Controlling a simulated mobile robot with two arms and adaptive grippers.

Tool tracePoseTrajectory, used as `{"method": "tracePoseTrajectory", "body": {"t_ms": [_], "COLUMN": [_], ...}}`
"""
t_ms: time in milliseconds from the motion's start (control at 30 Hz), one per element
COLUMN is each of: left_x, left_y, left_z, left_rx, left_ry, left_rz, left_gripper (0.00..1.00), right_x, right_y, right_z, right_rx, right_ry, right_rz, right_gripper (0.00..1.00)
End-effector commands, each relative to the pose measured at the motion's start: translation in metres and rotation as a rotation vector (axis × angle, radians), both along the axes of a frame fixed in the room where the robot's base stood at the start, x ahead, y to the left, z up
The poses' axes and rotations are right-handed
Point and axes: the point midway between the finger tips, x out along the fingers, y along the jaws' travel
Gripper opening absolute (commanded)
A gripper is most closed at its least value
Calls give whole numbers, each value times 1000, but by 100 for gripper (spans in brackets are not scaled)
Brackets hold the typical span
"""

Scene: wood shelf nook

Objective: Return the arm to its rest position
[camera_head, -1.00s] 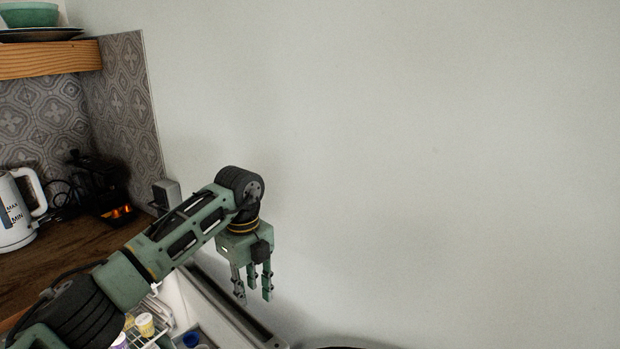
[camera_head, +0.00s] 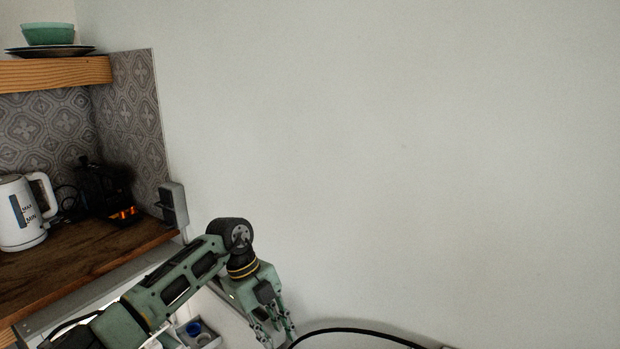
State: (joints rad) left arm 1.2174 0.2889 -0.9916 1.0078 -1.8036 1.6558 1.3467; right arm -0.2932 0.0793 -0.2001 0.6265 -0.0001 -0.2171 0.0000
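My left arm comes in from the lower left, below the wooden counter. My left gripper (camera_head: 277,333) points down near the bottom edge of the head view, in front of the pale wall. Its fingers show in part and look apart, with nothing seen between them; the tips are at or past the picture's lower edge. My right gripper is not in view.
A wooden counter (camera_head: 80,262) at left holds a white kettle (camera_head: 18,225) and a dark appliance (camera_head: 105,190) with an orange glow. A shelf (camera_head: 55,73) above holds plates and a green bowl (camera_head: 48,34). An open compartment (camera_head: 207,338) lies below the arm. The right side shows bare wall.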

Motion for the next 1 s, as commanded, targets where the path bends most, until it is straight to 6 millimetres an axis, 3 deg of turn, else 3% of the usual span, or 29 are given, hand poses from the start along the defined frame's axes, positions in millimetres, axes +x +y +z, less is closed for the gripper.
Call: {"method": "tracePoseTrajectory", "body": {"t_ms": [200, 333, 400, 500, 567, 667, 767, 867, 1000], "left_x": [-20, -27, -26, -17, -12, -11, -25, -54, -113], "left_y": [-63, -103, -118, -121, -112, -79, -39, -2, 45], "left_z": [-43, -69, -84, -111, -136, -197, -260, -320, -397], "left_rx": [-345, -629, -792, -978, -1054, -1103, -1063, -974, -807], "left_ry": [52, 63, 54, 21, -3, -50, -84, -97, -88], "left_rz": [-11, 73, 171, 375, 531, 839, 1104, 1321, 1568], "left_gripper": [27, 27, 27, 27, 27, 27, 27, 27, 27], "right_x": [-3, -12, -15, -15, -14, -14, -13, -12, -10], "right_y": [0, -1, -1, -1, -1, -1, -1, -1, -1], "right_z": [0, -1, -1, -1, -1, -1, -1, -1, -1], "right_rx": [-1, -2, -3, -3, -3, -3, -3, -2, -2], "right_ry": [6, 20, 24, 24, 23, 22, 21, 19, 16], "right_rz": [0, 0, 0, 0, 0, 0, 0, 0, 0], "right_gripper": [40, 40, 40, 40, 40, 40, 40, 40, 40]}}
